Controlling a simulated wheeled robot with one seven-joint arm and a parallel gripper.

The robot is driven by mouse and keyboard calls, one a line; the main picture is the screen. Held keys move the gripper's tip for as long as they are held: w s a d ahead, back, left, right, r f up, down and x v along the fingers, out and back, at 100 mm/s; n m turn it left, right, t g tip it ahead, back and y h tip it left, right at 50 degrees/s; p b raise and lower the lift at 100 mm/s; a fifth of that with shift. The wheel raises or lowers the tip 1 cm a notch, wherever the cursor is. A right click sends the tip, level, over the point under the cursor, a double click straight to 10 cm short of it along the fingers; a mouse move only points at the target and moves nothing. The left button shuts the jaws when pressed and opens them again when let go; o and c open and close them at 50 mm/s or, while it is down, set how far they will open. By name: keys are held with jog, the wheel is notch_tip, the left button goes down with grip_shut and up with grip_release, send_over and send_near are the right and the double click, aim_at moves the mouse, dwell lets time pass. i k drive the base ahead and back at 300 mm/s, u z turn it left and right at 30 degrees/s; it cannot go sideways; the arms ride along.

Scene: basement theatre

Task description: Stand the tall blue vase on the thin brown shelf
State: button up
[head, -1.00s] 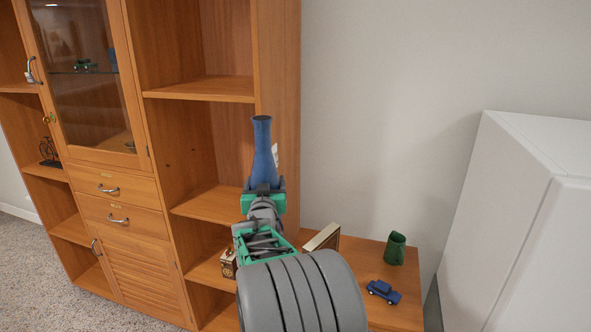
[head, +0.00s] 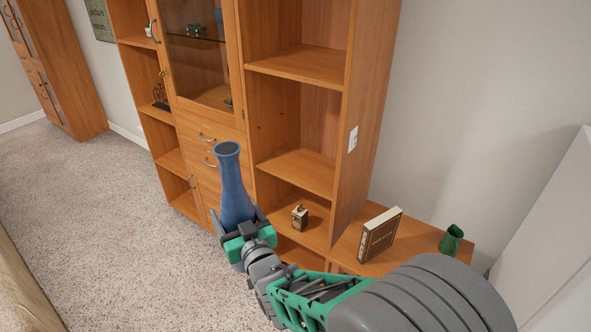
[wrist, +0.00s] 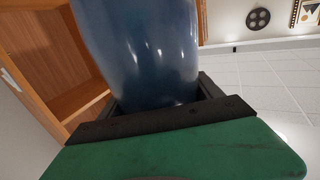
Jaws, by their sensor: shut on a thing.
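The tall blue vase (head: 233,185) is upright with a slight tilt in the head view, its open mouth at the top. My gripper (head: 241,222) is shut on its lower part and holds it up in front of the wooden cabinet. The vase also fills the top middle of the wrist view (wrist: 145,50), between the dark jaws (wrist: 160,120). The brown shelves (head: 302,170) are in the open column at the cabinet's right side. The middle shelf is bare, and the vase is apart from it, to its left in the picture. I cannot tell which board is the thin brown shelf.
A small ornamental box (head: 299,218) stands on the lower shelf. A brown book (head: 379,236) and a green mug (head: 451,240) stand on the low wooden top at right. The upper shelf (head: 300,66) is bare. Carpet (head: 90,200) lies open at left.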

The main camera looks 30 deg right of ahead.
aim_at(304, 169)
jog(key=u, duration=0.5)
jog(key=k, duration=1.15)
jog(key=z, duration=0.05)
jog(key=i, duration=0.25)
jog(key=z, duration=0.9)
jog(key=i, duration=1.35)
jog(key=u, duration=0.95)
jog(key=i, duration=0.55)
jog(key=u, duration=0.7)
